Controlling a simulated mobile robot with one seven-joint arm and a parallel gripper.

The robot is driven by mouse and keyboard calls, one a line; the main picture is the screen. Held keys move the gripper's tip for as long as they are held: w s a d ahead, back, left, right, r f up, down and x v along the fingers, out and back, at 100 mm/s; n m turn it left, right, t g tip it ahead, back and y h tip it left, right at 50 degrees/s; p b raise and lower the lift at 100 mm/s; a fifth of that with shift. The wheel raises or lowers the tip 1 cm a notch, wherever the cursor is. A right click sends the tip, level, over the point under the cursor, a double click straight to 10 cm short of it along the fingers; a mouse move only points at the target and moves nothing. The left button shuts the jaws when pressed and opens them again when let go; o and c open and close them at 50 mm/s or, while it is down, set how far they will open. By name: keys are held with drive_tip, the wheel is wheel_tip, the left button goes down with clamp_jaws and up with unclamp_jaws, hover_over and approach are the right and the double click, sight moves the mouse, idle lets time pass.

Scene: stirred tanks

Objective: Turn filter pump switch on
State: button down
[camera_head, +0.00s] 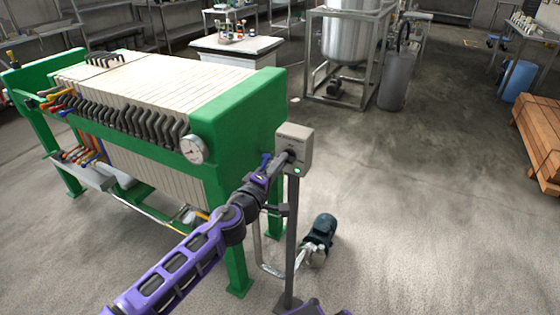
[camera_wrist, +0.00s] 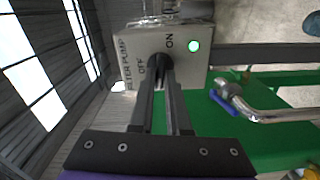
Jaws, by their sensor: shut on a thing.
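The grey switch box (camera_head: 296,142) stands on a post at the near right corner of the green filter press. In the wrist view the box (camera_wrist: 137,47) shows the words PUMP, OFF and ON, turned sideways, and a bright green lamp (camera_wrist: 194,46) near ON. My gripper (camera_wrist: 161,76) is in front of the box face, its fingers shut on the dark switch knob (camera_wrist: 158,64). The fingers hide much of the knob, so I cannot tell exactly where it points. In the head view my gripper (camera_head: 287,158) reaches the box from the lower left.
The green-framed filter press (camera_head: 238,98) stands left of the box, with a pressure gauge (camera_head: 193,150) at its corner. A dark pump motor (camera_head: 321,231) sits on the floor by the post.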

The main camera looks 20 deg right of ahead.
drive_tip(key=shift+n, duration=0.9)
drive_tip(key=c, duration=0.9)
unclamp_jaws()
